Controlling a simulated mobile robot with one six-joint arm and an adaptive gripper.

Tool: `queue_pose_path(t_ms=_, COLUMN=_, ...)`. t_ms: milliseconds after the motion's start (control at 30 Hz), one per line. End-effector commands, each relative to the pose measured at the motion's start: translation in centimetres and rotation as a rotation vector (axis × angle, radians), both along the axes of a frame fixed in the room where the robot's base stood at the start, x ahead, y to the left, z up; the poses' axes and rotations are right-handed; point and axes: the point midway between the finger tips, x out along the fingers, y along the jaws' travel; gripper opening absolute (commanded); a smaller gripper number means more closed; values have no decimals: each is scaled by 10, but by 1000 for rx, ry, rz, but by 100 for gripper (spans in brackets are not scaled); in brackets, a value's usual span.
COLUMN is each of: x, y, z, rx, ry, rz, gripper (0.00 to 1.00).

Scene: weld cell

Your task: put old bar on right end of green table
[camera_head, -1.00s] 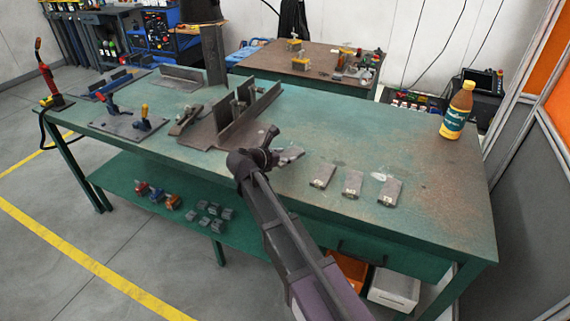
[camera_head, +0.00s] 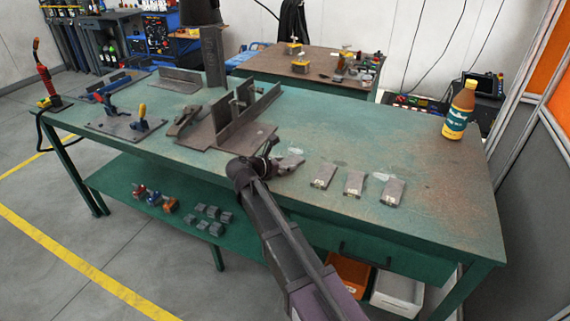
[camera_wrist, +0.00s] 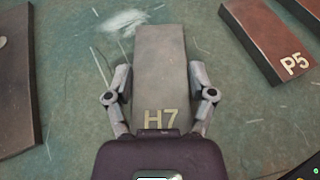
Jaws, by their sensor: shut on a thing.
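The green table (camera_head: 430,215) fills the middle of the head view, and its right end is bare rusty-green top. My gripper (camera_wrist: 160,100) is shut on a flat grey bar marked H7 (camera_wrist: 160,60), with a finger against each long side. In the head view this bar (camera_head: 290,162) partly shows past my wrist, left of three similar bars (camera_head: 323,176). I cannot tell whether it touches the table top. A reddish bar marked P5 (camera_wrist: 270,38) lies to its right in the wrist view. Which bar is the old one is not clear.
A yellow-brown bottle (camera_head: 460,112) stands at the table's back right. A steel angle fixture (camera_head: 235,122) stands left of my gripper. A clamp plate (camera_head: 125,124) is farther left. The front right of the top is free.

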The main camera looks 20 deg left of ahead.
Motion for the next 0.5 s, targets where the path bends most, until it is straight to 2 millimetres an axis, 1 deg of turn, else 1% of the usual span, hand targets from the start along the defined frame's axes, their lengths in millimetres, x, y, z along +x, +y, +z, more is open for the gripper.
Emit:
queue_pose_path(t_ms=33, x=0, y=0, z=-2, rx=-2, ry=-1, rz=0, gripper=10)
queue_pose_path(t_ms=67, x=0, y=0, z=-2, rx=0, ry=0, rz=0, gripper=74)
queue_pose_path(t_ms=100, x=0, y=0, z=-1, rx=0, ry=0, rz=0, gripper=86)
queue_pose_path(t_ms=133, x=0, y=0, z=-1, rx=0, ry=0, rz=0, gripper=95)
queue_pose_path(t_ms=167, x=0, y=0, z=-1, rx=0, ry=0, rz=0, gripper=100)
queue_pose_path(t_ms=500, x=0, y=0, z=-1, rx=0, ry=0, rz=0, gripper=100)
